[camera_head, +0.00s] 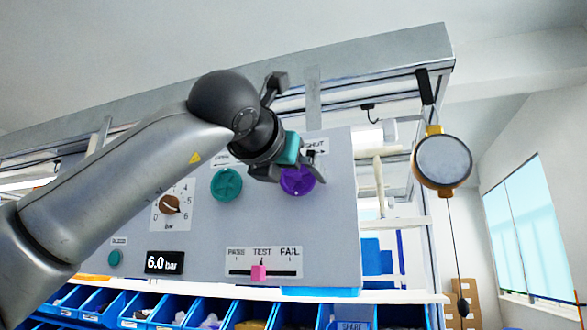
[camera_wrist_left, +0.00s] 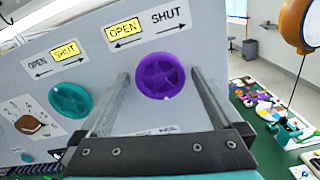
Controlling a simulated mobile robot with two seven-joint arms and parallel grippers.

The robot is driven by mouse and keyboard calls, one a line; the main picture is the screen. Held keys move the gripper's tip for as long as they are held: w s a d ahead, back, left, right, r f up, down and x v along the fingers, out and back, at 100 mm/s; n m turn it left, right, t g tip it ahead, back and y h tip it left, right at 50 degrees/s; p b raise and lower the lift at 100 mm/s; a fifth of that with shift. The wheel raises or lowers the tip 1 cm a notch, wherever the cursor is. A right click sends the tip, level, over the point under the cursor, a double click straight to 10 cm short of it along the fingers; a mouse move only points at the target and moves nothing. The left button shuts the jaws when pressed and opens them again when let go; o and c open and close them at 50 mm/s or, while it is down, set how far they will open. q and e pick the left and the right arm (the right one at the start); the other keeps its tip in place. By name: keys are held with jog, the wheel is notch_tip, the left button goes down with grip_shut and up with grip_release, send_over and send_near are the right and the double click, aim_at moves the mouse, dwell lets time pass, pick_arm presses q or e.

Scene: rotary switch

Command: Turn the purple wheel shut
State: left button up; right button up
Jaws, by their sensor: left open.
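The purple wheel (camera_head: 297,181) is a round knob with a star-shaped grip on the grey upright panel. In the wrist view the purple wheel (camera_wrist_left: 160,76) shows whole, between the two fingers of my left gripper (camera_wrist_left: 160,82). That gripper is open, with a finger at each side of the wheel and a visible gap to it. In the head view my left gripper (camera_head: 294,170) is in front of the wheel and partly hides it. The label (camera_wrist_left: 146,27) above the wheel reads OPEN and SHUT, with OPEN on yellow. My right gripper is not in view.
A teal wheel (camera_head: 226,184) sits left of the purple one; its label has SHUT on yellow. A brown dial (camera_head: 169,205), a pink slider (camera_head: 259,272) and a 6.0 bar display (camera_head: 164,262) share the panel. Blue bins (camera_head: 204,313) stand below. An orange-rimmed round device (camera_head: 442,161) hangs right.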

pick_arm(q)
jog(key=c, duration=1.2)
jog(key=shift+c, duration=0.2)
